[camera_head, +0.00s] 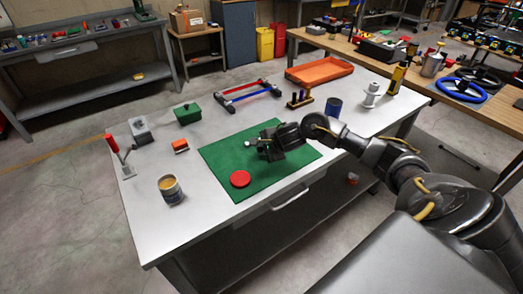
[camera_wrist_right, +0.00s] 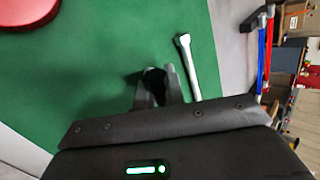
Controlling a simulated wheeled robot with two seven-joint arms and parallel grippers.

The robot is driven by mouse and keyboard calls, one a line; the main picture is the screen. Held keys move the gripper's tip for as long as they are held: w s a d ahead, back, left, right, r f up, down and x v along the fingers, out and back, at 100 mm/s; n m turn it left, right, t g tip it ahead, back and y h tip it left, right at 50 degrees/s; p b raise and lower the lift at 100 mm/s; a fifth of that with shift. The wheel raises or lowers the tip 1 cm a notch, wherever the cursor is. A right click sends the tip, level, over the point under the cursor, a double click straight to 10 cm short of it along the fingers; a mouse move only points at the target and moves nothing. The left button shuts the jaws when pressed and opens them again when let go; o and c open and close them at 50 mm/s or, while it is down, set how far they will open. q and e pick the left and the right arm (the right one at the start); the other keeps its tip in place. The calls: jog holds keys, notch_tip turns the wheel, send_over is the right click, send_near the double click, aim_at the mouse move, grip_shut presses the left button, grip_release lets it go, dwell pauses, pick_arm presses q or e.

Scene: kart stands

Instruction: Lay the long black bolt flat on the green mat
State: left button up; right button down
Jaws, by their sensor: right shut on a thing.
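The green mat (camera_head: 220,160) lies on the light workbench and fills much of the right wrist view (camera_wrist_right: 100,50). My right gripper (camera_head: 259,146) is low over the middle of the mat. In the right wrist view its fingertips (camera_wrist_right: 160,86) are closed on a small dark piece, which looks like the black bolt (camera_wrist_right: 152,80). Most of the bolt is hidden by the fingers, and I cannot tell its tilt or whether it touches the mat. A silver rod-like tool (camera_wrist_right: 188,65) lies on the mat beside the fingers. My left gripper is out of view.
A red round lid (camera_head: 240,178) lies on the mat's front part. A tin can (camera_head: 171,189), an orange block (camera_head: 180,146), a green box (camera_head: 187,113) and a red-and-blue frame (camera_head: 246,92) surround the mat. The mat's left part is clear.

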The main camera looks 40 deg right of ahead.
jog(key=c, duration=1.5)
grip_release()
jog(key=shift+o, duration=0.5)
jog(key=shift+s+a+f, duration=0.1)
jog(key=shift+s+f, duration=0.05)
jog(key=shift+f, duration=0.05)
jog(key=v, duration=1.1)
jog(key=shift+w+r, duration=0.25)
